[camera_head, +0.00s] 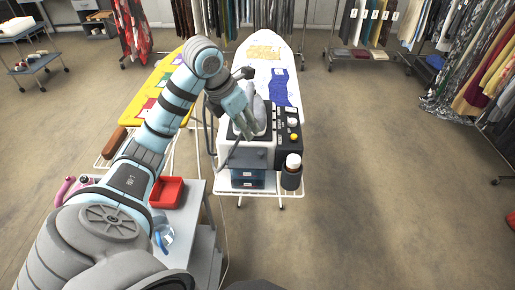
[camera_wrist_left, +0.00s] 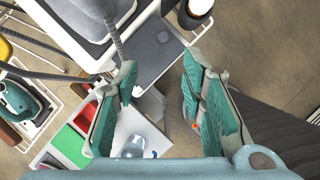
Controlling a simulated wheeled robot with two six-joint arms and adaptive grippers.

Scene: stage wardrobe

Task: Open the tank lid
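The steam station (camera_head: 262,152) stands on the near end of the white ironing board. It has a white body and a dark control panel with a yellow knob. A dark blue tank-like box (camera_head: 247,179) sits low at its front. I cannot make out the tank lid for certain. My left gripper (camera_head: 246,132) is above the station's left part, beside a pale iron-like shape. In the left wrist view my left gripper (camera_wrist_left: 160,78) has its fingers wide apart, with nothing held between them. A flat grey panel (camera_wrist_left: 158,50) lies beyond the fingertips. My right gripper is not in view.
A bottle (camera_head: 293,162) stands in a holder at the station's right front. A dark hose hangs at its left. A yellow ironing board (camera_head: 143,104) and a cart with a red tray (camera_head: 168,192) are to the left.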

